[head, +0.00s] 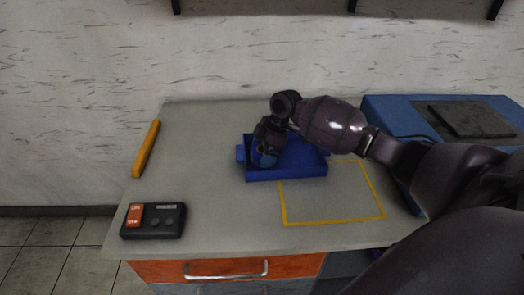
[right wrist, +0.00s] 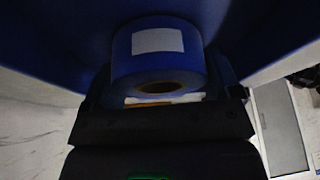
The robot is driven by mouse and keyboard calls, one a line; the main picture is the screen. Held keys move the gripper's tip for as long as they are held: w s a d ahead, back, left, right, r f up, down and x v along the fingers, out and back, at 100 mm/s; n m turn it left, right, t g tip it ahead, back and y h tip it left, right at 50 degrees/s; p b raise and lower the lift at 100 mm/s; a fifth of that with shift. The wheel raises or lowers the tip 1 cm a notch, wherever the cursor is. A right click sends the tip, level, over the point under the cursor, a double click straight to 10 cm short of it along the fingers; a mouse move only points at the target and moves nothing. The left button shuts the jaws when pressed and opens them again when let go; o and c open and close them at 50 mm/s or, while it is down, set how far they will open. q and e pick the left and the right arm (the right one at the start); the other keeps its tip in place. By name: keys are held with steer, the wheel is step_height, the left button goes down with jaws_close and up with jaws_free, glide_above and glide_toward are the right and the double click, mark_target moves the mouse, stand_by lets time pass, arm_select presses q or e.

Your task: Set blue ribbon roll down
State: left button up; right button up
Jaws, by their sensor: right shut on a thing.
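The blue ribbon roll (right wrist: 158,60), with a white label on its side and a brown core, is between the fingers of my right gripper (right wrist: 165,95) in the right wrist view. My right gripper (head: 266,148) is shut on the roll, which shows as a small blue patch (head: 264,158) in the head view. Gripper and roll are at the left part of a blue open tray (head: 290,172) on the table. The hand hides part of the tray's inside, and I cannot tell whether the roll touches its floor. My left gripper is not in view.
A yellow outlined rectangle (head: 335,222) lies on the grey table (head: 215,215) in front of the tray. A blue machine (head: 395,115) stands at right.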

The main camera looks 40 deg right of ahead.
steer(key=shift+r, duration=0.15)
steer(key=o, duration=0.8)
steer(key=p+v, duration=0.2)
steer(key=v, duration=0.8)
steer(key=shift+r, duration=0.35)
steer(key=shift+s+d+r, duration=0.1)
steer(key=shift+d+r, duration=0.2)
steer(key=shift+r, duration=0.3)
